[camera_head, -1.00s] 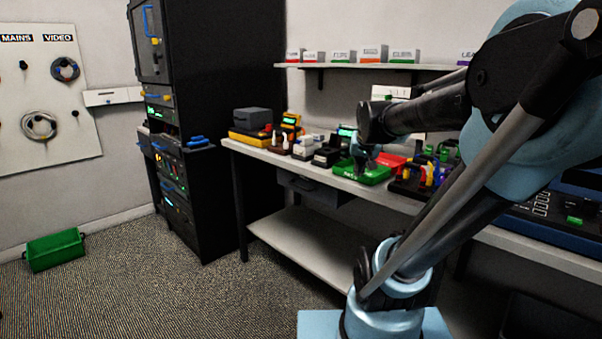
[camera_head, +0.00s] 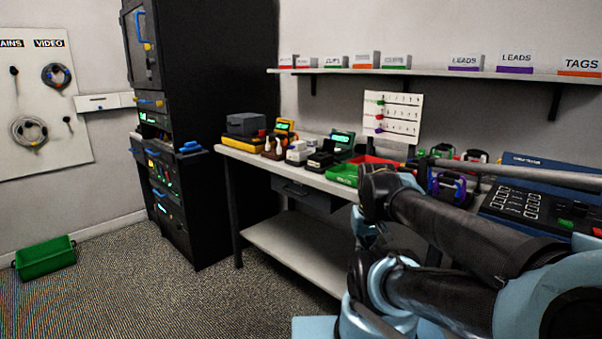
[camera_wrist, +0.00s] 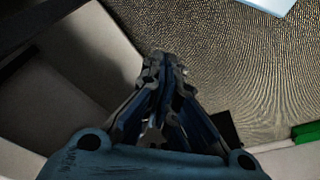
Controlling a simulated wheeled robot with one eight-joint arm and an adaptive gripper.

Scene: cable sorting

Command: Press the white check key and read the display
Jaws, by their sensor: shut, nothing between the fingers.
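A blue cable tester (camera_head: 545,185) lies at the right end of the bench, partly hidden by my arm. It has rows of small pale keys or labels (camera_head: 517,202) and a green key (camera_head: 566,224). I cannot make out which key is the white check key, and no reading on a display is legible. My gripper (camera_wrist: 163,62) is shut and empty in the wrist view, above the floor by the bench. In the head view it is largely hidden by my arm, in front of the bench and left of the tester.
The bench (camera_head: 300,182) carries a green tray (camera_head: 343,174), a red tray (camera_head: 376,161), a multimeter (camera_head: 284,128) and coloured cable coils (camera_head: 448,187). A labelled shelf (camera_head: 430,72) runs above. A black rack (camera_head: 215,110) stands left; a green bin (camera_head: 45,258) is on the floor.

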